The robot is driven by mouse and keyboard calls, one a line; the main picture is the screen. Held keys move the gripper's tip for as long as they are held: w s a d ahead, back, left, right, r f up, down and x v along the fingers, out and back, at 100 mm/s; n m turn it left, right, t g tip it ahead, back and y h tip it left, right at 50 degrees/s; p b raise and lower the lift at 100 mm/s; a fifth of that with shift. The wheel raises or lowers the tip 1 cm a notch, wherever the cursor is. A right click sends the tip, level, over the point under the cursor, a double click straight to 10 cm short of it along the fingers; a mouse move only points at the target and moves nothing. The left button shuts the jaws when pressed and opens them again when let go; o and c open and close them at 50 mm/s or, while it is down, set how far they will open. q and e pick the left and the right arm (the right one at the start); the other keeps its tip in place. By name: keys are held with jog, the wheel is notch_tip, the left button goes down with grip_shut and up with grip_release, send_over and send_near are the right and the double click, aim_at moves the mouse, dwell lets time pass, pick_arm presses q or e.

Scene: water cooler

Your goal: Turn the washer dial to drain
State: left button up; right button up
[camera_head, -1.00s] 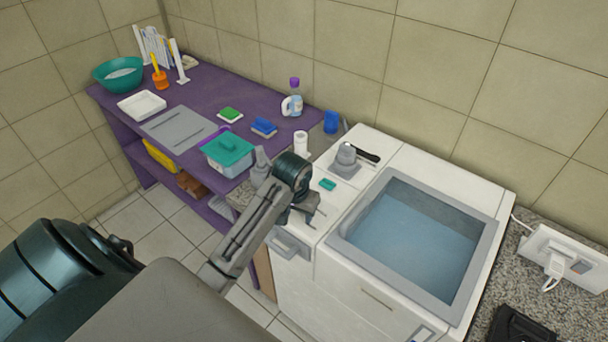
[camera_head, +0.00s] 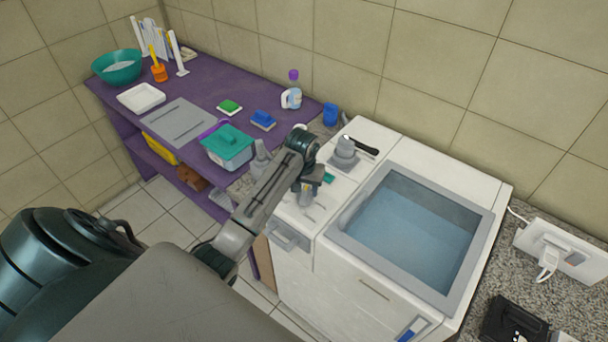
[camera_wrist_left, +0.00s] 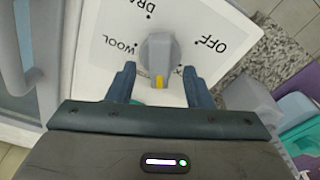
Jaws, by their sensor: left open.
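The washer (camera_head: 350,290) is white, with an open tub of bluish water. In the left wrist view its dial (camera_wrist_left: 158,52) is a grey knob with a yellow pointer mark facing the bottom of the picture. Upside-down labels surround it: OFF to the right, WOOL to the left, and a cut-off label starting DR at upper left. My left gripper (camera_wrist_left: 159,86) is open, its two fingers on either side of the knob's near end; contact cannot be told. In the head view my left gripper (camera_head: 307,187) is over the panel and partly hides the dial area. My right gripper is not in view.
A grey fixture (camera_head: 346,148) and a black-handled item (camera_head: 364,147) are behind the gripper on the washer top. A purple table (camera_head: 200,82) to the left holds a teal-lidded box (camera_head: 228,148), sponges and a bottle (camera_head: 292,98). A granite counter is at right.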

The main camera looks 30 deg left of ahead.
pick_arm(q)
jog(key=shift+w+f, duration=0.15)
jog(key=shift+f, duration=0.85)
grip_shut()
